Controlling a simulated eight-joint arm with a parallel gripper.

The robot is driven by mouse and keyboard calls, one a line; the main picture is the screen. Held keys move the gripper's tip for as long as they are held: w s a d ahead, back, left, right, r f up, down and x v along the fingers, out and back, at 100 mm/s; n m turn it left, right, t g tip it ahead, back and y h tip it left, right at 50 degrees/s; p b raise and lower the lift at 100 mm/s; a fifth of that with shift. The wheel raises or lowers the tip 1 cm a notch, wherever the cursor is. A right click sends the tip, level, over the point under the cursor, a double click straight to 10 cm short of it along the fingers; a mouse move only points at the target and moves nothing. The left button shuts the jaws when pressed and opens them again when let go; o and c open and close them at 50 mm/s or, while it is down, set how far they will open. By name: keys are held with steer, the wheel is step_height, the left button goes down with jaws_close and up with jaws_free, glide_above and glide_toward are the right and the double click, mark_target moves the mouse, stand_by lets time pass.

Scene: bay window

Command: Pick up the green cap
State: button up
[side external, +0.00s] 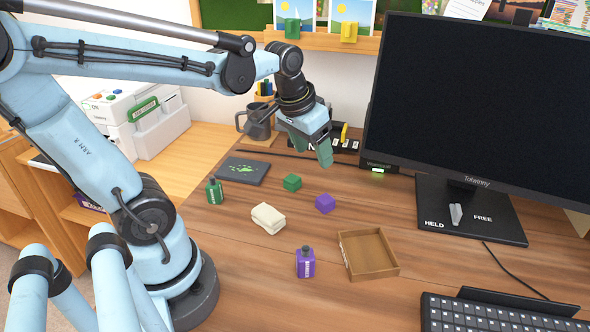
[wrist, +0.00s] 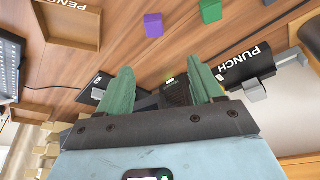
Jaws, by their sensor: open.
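A small green block (side external: 292,182) lies on the wooden desk, near its middle. It also shows at the top of the wrist view (wrist: 210,11). A green bottle (side external: 214,191) with a dark top stands to its left. I cannot tell for certain which green piece is the cap. My gripper (side external: 314,152) is above the desk, up and to the right of the green block in the side view. Its two green fingers stand apart with nothing between them, as the wrist view shows (wrist: 162,92).
A purple block (side external: 325,203) lies close to the green block, right and nearer. A cream cloth-like block (side external: 268,218), a purple bottle (side external: 305,262) and a wooden tray (side external: 343,256) lie nearer. A monitor (side external: 470,110) stands at right, a black punch (wrist: 245,65) at the back.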

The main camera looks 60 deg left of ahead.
mark_target(292, 178)
steer(key=w+a+f+n+g, duration=0.2)
steer(key=a+f+n+g, duration=0.15)
steer(key=a, duration=0.65)
steer(key=shift+m+g+h, duration=0.25)
steer(key=shift+m+h, duration=0.15)
steer(key=shift+m, duration=0.05)
steer(key=shift+s+a+f, duration=0.15)
steer(key=shift+f, duration=2.6)
steer(key=shift+s+a+f, duration=0.15)
steer(key=shift+f, duration=2.6)
steer(key=c, duration=1.1)
